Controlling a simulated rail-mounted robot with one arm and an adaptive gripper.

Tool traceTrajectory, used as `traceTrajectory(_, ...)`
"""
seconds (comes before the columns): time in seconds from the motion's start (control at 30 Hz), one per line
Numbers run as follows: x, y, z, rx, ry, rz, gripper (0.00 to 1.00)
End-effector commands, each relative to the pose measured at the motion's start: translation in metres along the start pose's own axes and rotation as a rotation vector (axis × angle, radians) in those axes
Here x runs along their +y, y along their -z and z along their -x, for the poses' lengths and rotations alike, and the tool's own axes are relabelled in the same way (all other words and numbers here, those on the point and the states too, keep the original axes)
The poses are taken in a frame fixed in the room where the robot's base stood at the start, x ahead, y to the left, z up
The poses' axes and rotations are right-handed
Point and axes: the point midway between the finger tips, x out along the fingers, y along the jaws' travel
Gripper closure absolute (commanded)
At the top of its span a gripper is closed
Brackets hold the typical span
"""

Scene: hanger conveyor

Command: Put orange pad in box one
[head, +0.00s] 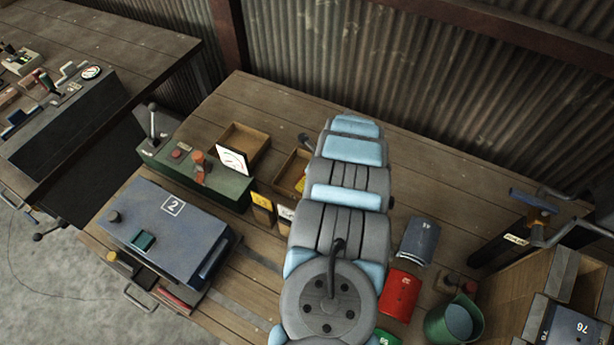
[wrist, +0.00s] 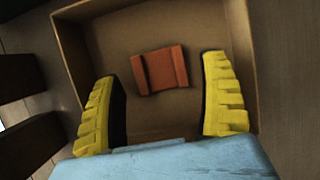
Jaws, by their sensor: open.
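The orange pad (wrist: 160,69) lies flat inside a brown open box (wrist: 68,50) in the wrist view, slightly turned. My gripper (wrist: 164,84) is open, with one yellow finger on each side. Neither finger touches the pad. In the head view, two brown open boxes stand on the bench: a left one (head: 228,131) and a right one (head: 283,173), partly behind my arm. A bit of yellow finger shows at the right box. The pad is hidden in the head view. I cannot read a box number there.
A green control panel (head: 200,176) with a white dial and lever stands close to the boxes. A blue-grey case marked 2 (head: 165,225) is at left. Red (head: 399,294) and grey (head: 418,241) containers and a green mug (head: 452,322) stand right of my arm.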

Motion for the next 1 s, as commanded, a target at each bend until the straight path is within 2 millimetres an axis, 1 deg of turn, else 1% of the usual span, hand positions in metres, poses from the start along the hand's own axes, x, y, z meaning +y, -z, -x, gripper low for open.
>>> traceTrajectory(0.03, -0.001, -0.001, 0.007, -0.001, 0.001, -0.001, 0.23)
traceTrajectory(0.7, 0.000, -0.002, 0.091, -0.001, 0.001, 0.000, 0.23)
traceTrajectory(0.8, 0.000, -0.001, 0.100, -0.001, 0.001, -0.001, 0.23)
traceTrajectory(1.0, -0.001, -0.001, 0.110, -0.001, 0.002, 0.000, 0.23)
